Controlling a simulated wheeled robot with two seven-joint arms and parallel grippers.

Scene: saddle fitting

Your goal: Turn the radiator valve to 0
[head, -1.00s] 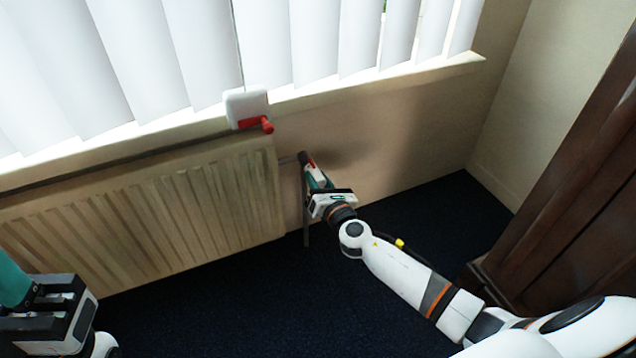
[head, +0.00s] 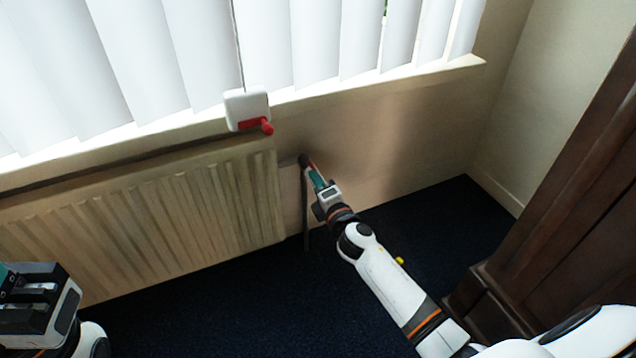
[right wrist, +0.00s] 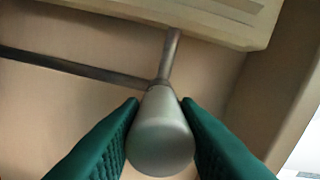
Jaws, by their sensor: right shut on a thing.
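The radiator (head: 190,215) is a ribbed beige panel under the window. At its right end is the radiator valve, a grey rounded knob (right wrist: 160,135) on a pipe, seen close up in the right wrist view. No numbers or marks are readable on it. My right gripper (head: 310,172) reaches the valve beside the radiator's end. In the right wrist view its green fingers (right wrist: 160,130) are on both sides of the knob, shut on it. In the head view the gripper mostly hides the knob. My left gripper (head: 8,278) is at the lower left edge, its fingers mostly cut off.
A white box with a red handle (head: 250,110) sits on the window sill above the radiator's right end. White vertical blinds (head: 150,60) hang behind it. A dark wooden cabinet (head: 560,230) stands at the right. Dark carpet (head: 220,310) lies clear below.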

